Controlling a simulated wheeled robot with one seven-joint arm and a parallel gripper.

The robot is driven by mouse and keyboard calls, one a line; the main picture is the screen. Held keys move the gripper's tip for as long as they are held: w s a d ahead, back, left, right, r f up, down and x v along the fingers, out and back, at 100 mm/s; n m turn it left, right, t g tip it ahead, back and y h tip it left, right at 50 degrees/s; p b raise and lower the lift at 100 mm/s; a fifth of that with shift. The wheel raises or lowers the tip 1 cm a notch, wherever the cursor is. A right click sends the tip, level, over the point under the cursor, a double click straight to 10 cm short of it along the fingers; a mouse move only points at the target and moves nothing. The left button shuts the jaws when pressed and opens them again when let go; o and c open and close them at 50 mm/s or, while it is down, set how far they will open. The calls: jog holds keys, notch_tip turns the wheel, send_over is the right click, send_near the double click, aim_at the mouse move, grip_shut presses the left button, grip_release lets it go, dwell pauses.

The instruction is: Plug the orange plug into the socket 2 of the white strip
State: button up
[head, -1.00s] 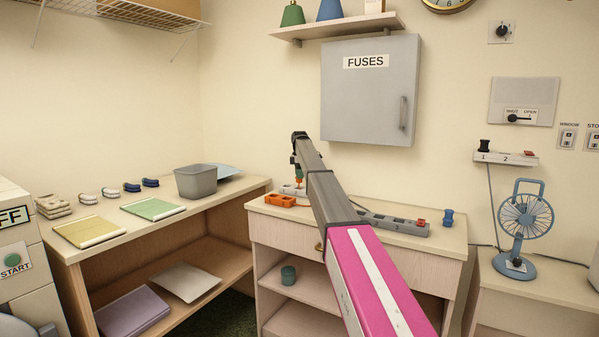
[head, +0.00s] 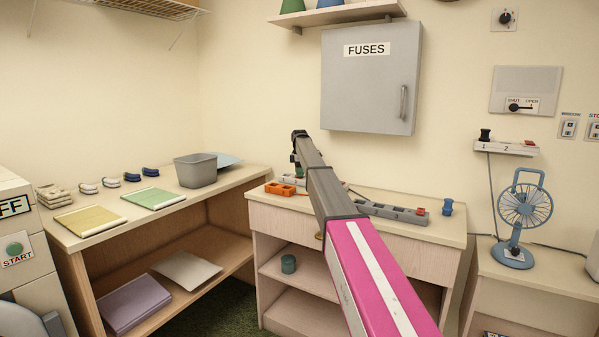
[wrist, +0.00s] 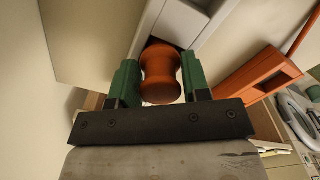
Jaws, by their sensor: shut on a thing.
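In the wrist view my gripper (wrist: 161,84) is shut on the orange plug (wrist: 161,68), a waisted round body between its green fingers. In the head view my gripper (head: 296,158) is low over the back of the middle desk, where the plug is hard to make out. A white strip on the wall (head: 506,149) is labelled 1 and 2, with a black plug at 1 and a red part at its right end. A pale block (head: 293,180) on the desk below my gripper is partly hidden. A pale body (wrist: 180,24) lies just beyond the plug in the wrist view; contact cannot be told.
An orange block (head: 279,188) lies on the desk and shows in the wrist view (wrist: 258,76). A grey strip (head: 395,211) lies behind my arm, with a blue piece (head: 447,207) to its right. The fuse cabinet (head: 368,85) hangs above. A fan (head: 523,212) stands at right.

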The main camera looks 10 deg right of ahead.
jog(key=o, duration=1)
jog(key=shift+o, duration=0.2)
jog(key=shift+r, duration=0.15)
notch_tip(320, 180, up, 11)
jog(key=shift+f, duration=0.2)
